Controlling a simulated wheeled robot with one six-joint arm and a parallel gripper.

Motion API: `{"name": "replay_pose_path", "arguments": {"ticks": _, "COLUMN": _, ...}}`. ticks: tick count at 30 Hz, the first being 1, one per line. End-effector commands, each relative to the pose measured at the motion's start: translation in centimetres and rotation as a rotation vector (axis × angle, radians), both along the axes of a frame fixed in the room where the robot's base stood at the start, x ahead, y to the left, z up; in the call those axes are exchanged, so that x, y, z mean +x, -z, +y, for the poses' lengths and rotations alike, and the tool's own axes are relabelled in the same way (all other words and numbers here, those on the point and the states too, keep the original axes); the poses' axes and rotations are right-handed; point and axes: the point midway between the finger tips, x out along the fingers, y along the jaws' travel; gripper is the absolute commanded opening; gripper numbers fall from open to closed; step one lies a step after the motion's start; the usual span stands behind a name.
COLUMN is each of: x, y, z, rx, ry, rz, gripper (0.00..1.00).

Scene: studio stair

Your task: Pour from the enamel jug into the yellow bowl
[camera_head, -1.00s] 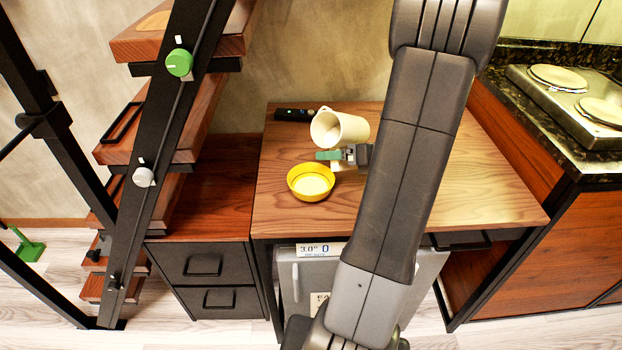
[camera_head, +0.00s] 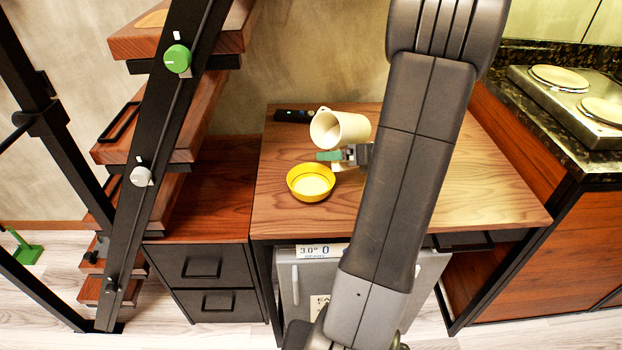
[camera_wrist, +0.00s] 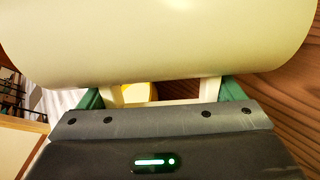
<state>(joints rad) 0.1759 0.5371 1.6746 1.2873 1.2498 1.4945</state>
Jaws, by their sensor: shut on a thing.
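The cream enamel jug (camera_head: 348,128) is tilted well over, its open mouth facing left and toward the camera, above and just behind the yellow bowl. In the wrist view the jug (camera_wrist: 160,40) fills the top as a pale curved wall. My gripper (camera_head: 336,156) is shut on the jug; its green fingers (camera_wrist: 92,99) show on both sides, with a pale handle part between them. The yellow bowl (camera_head: 311,183) stands upright on the wooden table, with a pale inside. A bit of the bowl shows below the jug in the wrist view (camera_wrist: 136,93). I see no stream from the jug.
The wooden table (camera_head: 450,200) is mostly clear on the right. A dark device (camera_head: 294,116) lies at its back edge. Stairs with a black rail (camera_head: 150,160) stand at left, a counter with a hob (camera_head: 575,100) at right.

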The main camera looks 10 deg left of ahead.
Motion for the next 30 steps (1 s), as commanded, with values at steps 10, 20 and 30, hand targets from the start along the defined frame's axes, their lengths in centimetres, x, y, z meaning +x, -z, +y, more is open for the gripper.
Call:
{"name": "replay_pose_path", "arguments": {"ticks": 10, "x": 0.11, "y": -0.19, "z": -0.02, "rx": -0.01, "ry": -0.001, "rz": -0.021, "gripper": 0.43}}
{"name": "replay_pose_path", "arguments": {"ticks": 20, "x": 0.17, "y": -0.3, "z": -0.06, "rx": -0.019, "ry": -0.001, "rz": -0.039, "gripper": 0.43}}
{"name": "replay_pose_path", "arguments": {"ticks": 30, "x": 0.25, "y": -0.46, "z": -0.1, "rx": -0.029, "ry": 0.0, "rz": -0.056, "gripper": 0.43}}
